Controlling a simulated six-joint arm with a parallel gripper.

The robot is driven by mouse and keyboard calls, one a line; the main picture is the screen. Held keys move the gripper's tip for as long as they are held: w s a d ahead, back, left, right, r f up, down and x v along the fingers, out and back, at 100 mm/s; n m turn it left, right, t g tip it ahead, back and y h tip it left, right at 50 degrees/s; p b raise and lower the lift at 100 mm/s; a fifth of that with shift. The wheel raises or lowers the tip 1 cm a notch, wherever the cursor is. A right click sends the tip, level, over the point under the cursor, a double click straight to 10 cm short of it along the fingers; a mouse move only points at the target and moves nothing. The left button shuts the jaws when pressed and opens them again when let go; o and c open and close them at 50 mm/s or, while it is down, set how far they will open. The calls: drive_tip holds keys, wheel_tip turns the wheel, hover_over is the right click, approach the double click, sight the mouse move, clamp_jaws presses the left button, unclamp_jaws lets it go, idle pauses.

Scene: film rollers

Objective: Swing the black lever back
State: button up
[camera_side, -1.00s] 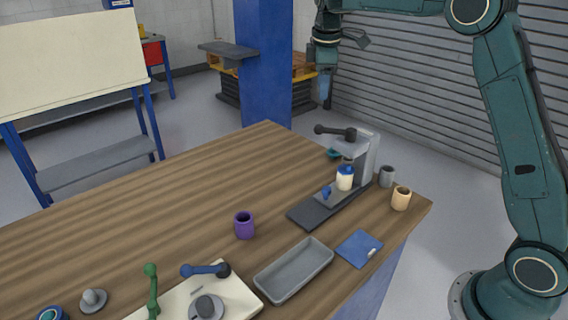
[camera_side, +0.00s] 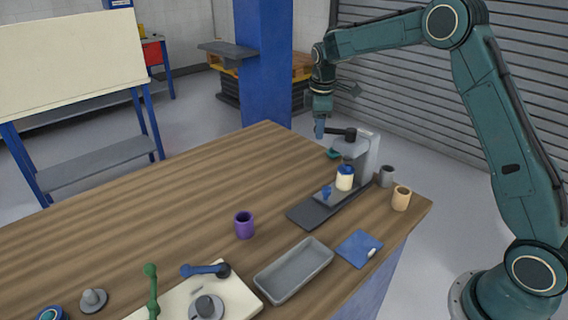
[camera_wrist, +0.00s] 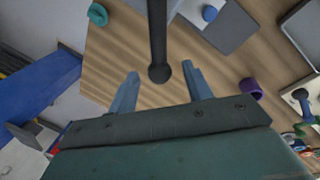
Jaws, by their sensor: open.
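The black lever (camera_side: 338,131) sticks out to the left from the top of a grey press-like stand (camera_side: 369,152). Its knob end is hidden behind my gripper (camera_side: 320,131) in the side view. In the wrist view the black lever (camera_wrist: 157,35) runs down from the top edge, and its round knob (camera_wrist: 160,73) shows between the two blue fingers of my gripper (camera_wrist: 160,71). The fingers are open, with a gap on both sides of the knob. I cannot tell whether the fingertips reach down to the knob's height.
A white bottle with a blue cap (camera_side: 345,177) stands on the stand's base. A grey cup (camera_side: 387,176), tan cup (camera_side: 401,198), purple cup (camera_side: 244,225), grey tray (camera_side: 294,269) and blue pad (camera_side: 359,248) are nearby.

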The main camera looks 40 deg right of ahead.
drive_tip(key=shift+f, duration=0.3)
drive_tip(key=shift+c, duration=0.2)
clamp_jaws()
drive_tip(key=shift+w+d, duration=0.1)
drive_tip(key=shift+d, duration=0.05)
drive_tip(key=shift+w+d+m+g+h, duration=0.1)
drive_tip(key=shift+w+d+m+g, duration=0.15)
drive_tip(key=shift+d+m, duration=0.75)
drive_tip(key=shift+w+d+m+g+h, duration=0.2)
drive_tip(key=shift+d+m, duration=0.45)
drive_tip(key=shift+m, duration=0.7)
drive_tip(key=shift+w+d+m+g, duration=0.15)
drive_tip(key=shift+w+d+m, duration=0.15)
drive_tip(key=shift+d+m, duration=0.7)
drive_tip(key=shift+a, duration=0.1)
